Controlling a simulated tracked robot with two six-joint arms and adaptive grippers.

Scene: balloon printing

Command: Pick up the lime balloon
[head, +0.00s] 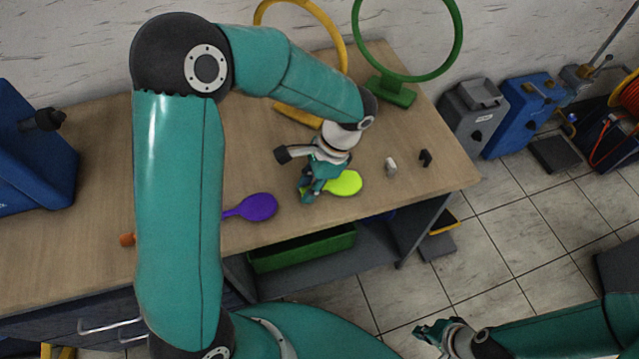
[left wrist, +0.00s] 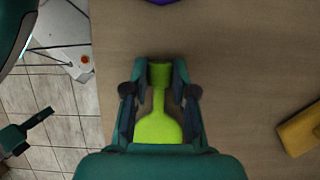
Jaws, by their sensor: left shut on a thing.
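The lime balloon (head: 345,183) lies near the front edge of the wooden table, partly hidden by my left gripper (head: 311,188). In the left wrist view, the lime balloon (left wrist: 160,128) lies lengthwise between the fingers, its wide end toward my palm. My left gripper (left wrist: 164,73) is shut on its narrow neck end. I cannot tell whether the balloon is clear of the table. My right gripper (head: 436,333) is empty, low at the right over the floor, away from the table; its jaw opening is unclear.
A purple balloon (head: 258,207) lies left of the lime one. Green (head: 392,93) and yellow (head: 297,115) ring stands are at the back. Small white (head: 390,167) and black (head: 425,158) pieces lie right. A green bin (head: 303,248) sits under the table edge.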

